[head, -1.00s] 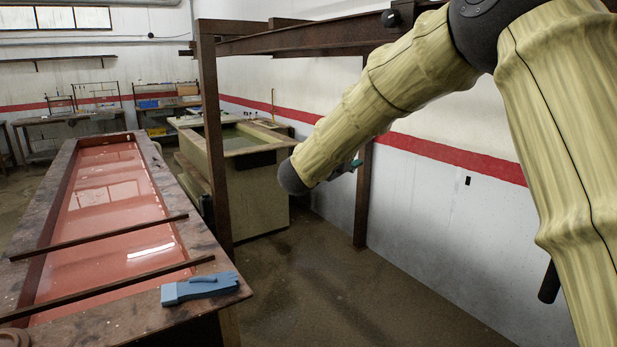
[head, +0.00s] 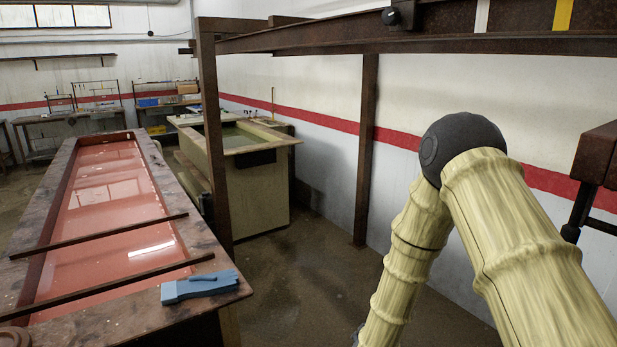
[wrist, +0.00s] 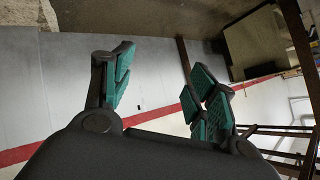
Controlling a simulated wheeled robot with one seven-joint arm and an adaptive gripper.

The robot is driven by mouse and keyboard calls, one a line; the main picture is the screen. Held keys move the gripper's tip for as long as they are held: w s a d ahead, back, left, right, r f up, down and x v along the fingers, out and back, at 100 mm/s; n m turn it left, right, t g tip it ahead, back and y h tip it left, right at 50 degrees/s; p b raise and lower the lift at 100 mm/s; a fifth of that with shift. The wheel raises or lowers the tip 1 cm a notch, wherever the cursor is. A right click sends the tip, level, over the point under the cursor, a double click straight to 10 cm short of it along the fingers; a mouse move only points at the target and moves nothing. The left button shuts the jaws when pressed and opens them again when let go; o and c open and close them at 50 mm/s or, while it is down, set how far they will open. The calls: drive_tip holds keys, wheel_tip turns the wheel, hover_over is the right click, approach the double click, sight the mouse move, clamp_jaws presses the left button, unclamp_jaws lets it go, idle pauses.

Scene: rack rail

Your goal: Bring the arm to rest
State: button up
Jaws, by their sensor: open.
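My arm, in a pale yellow ribbed sleeve with a dark elbow joint, bends downward at the right of the head view. Its far end runs out of the bottom of that view, so the fingers do not show there. In the wrist view my gripper (wrist: 160,95) is open, with its green-padded fingers wide apart and nothing between them. Past the fingers I see the grey and white wall (wrist: 60,90) with its red stripe, turned on its side.
A long trough (head: 62,165) of reddish liquid stands at left, with a blue tool (head: 200,287) on its near corner. A second tank (head: 255,185) stands behind. A rusty overhead rail (head: 300,38) and posts (head: 366,150) frame the space. Open floor (head: 300,290) lies between.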

drive_tip(key=s+d+f+n+g+y, duration=0.1)
drive_tip(key=s+f+n+g, duration=0.15)
drive_tip(key=s+f, duration=0.6)
drive_tip(key=s+d+f+n+g+y, duration=0.1)
drive_tip(key=s+d+f+n+g, duration=0.3)
drive_tip(key=s, duration=0.7)
drive_tip(key=s+f+n+g, duration=0.1)
drive_tip(key=s+f+g, duration=0.1)
drive_tip(key=s, duration=1)
drive_tip(key=s+f+n+g+y, duration=0.1)
drive_tip(key=s+f+n+g, duration=0.1)
drive_tip(key=s, duration=1)
drive_tip(key=shift+s+f, duration=0.25)
drive_tip(key=shift+f, duration=0.35)
